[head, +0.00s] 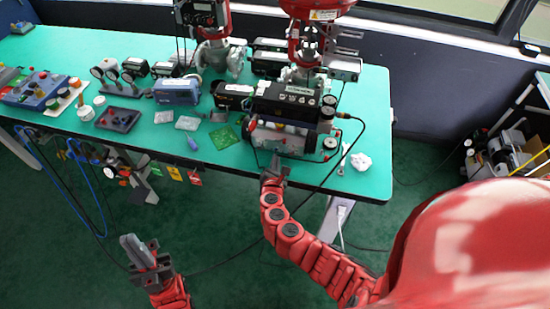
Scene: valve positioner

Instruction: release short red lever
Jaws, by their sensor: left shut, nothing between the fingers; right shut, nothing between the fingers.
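The valve positioner (288,101), a black and grey unit with gauges, stands at the right part of the green table. Small red parts show on its lower front, one of them a red knob-like piece (330,143) at the right; which of them is the short red lever is too small to tell. My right gripper (277,162) is shut and empty at the table's front edge, just below the positioner's front left; whether it touches anything I cannot tell. My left gripper (130,241) is shut and empty, low over the floor, away from the table.
The green table (375,110) also bears a blue box (177,91), a green circuit board (223,137), a dark control box (117,119) and a white lump (361,162). A black cable runs from the positioner's right side. Red valve actuators stand behind. The floor in front is mostly open.

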